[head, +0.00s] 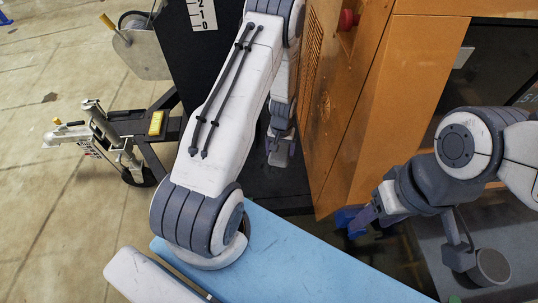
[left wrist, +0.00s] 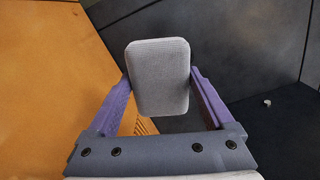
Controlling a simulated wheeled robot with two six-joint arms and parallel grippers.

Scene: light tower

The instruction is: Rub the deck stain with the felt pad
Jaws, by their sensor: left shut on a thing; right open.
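The light grey felt pad (left wrist: 158,78) is held between the purple fingers of my left gripper (left wrist: 160,84) in the left wrist view. The dark deck (left wrist: 262,135) lies beyond the pad, apart or touching I cannot tell. I cannot identify the stain; a small pale speck (left wrist: 267,102) shows on the deck to the right of the pad. My right gripper (head: 357,220) is open beside the housing's lower corner.
The orange housing (head: 375,110) stands to the right of my left arm and fills the left of the wrist view. A dark upright panel (head: 190,60) is on the other side. A trailer hitch with jockey wheel (head: 130,150) stands at the left on concrete floor.

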